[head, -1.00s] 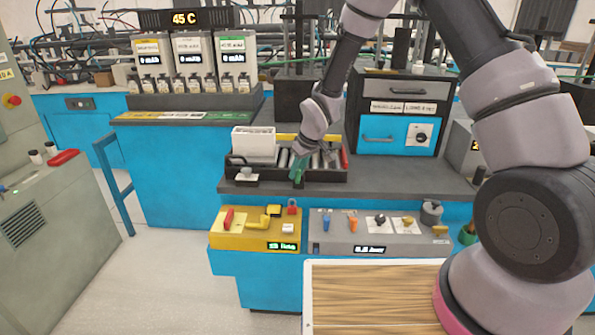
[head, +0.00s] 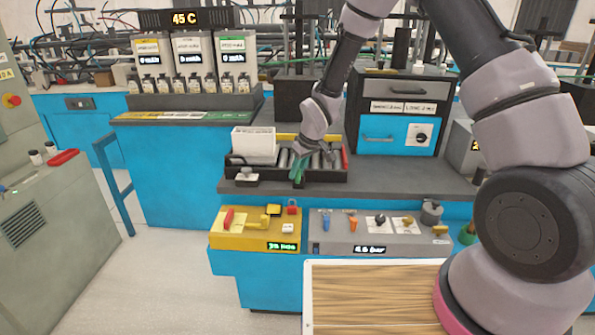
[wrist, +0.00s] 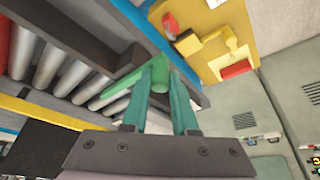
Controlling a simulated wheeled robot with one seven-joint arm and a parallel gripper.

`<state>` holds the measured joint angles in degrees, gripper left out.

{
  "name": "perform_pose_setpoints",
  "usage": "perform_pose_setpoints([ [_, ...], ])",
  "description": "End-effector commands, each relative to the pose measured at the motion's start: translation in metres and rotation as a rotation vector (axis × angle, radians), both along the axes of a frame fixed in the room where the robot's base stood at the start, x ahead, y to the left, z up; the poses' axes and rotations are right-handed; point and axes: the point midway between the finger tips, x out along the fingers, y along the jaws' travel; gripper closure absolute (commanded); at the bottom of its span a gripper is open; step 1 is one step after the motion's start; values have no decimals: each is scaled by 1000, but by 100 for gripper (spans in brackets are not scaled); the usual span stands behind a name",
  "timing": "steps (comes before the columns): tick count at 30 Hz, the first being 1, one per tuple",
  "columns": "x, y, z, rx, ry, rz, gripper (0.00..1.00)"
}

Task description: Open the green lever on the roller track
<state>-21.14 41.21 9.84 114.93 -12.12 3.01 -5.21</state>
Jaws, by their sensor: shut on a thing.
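The green lever (wrist: 120,88) shows in the wrist view as a green bar slanting from the rollers to a rounded end over the track's dark side rail. My gripper (wrist: 163,78), with teal fingers, is shut on the lever near that end. In the head view my gripper (head: 298,174) reaches down to the front edge of the roller track (head: 326,176), right of its middle. The lever is hard to tell from the fingers there. The fingers hide part of the lever.
A white box (head: 253,142) stands on the track's left part. A yellow control panel (head: 240,236) and a grey one (head: 335,243) sit below the front edge. A drawer cabinet (head: 390,135) stands behind to the right. The counter right of the track is mostly clear.

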Motion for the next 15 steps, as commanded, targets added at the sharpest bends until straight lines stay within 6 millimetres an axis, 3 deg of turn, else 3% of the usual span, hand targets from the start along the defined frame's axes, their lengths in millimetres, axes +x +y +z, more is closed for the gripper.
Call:
perform_pose_setpoints([
  [15,2,-9,1,3,0,122,100],
])
